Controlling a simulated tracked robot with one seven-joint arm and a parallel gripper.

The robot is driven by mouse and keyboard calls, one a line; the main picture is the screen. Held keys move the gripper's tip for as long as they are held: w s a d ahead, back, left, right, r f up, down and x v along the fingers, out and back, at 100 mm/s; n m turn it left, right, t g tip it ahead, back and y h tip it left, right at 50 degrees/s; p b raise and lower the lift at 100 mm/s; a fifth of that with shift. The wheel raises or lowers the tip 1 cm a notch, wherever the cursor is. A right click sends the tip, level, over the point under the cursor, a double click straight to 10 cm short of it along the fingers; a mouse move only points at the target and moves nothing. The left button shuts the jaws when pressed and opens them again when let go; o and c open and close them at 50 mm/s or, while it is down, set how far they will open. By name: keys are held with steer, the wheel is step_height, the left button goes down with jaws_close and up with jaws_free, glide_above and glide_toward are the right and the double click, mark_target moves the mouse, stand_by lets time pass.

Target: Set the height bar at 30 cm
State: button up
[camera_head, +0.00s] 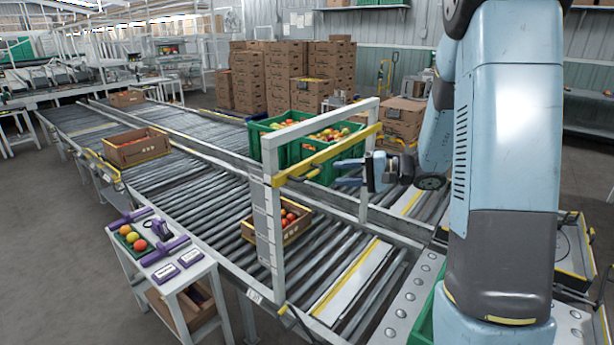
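The height bar (330,154) is a yellow bar running level across a white gate frame (276,248) over the roller conveyor. It sits below the frame's white top beam. A pale scale plate (262,222) runs down the near post; its marks are too small to read. A dark handle (300,178) shows at the bar's near end. My gripper (338,173) is to the right of the bar, its two fingers pointing left and spread apart. It looks empty. I cannot tell whether the fingers touch the bar.
A crate of tomatoes (291,232) lies on the rollers beside the gate. Green crates of tomatoes (268,152) stand behind it. A small white table (172,275) with tomatoes and purple tools stands at front left. Cardboard boxes (262,72) are stacked at the back.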

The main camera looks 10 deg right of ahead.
mark_target(312, 175)
steer(key=x, duration=0.9)
steer(key=shift+a, duration=0.1)
steer(key=shift+c, duration=0.2)
jaws_close()
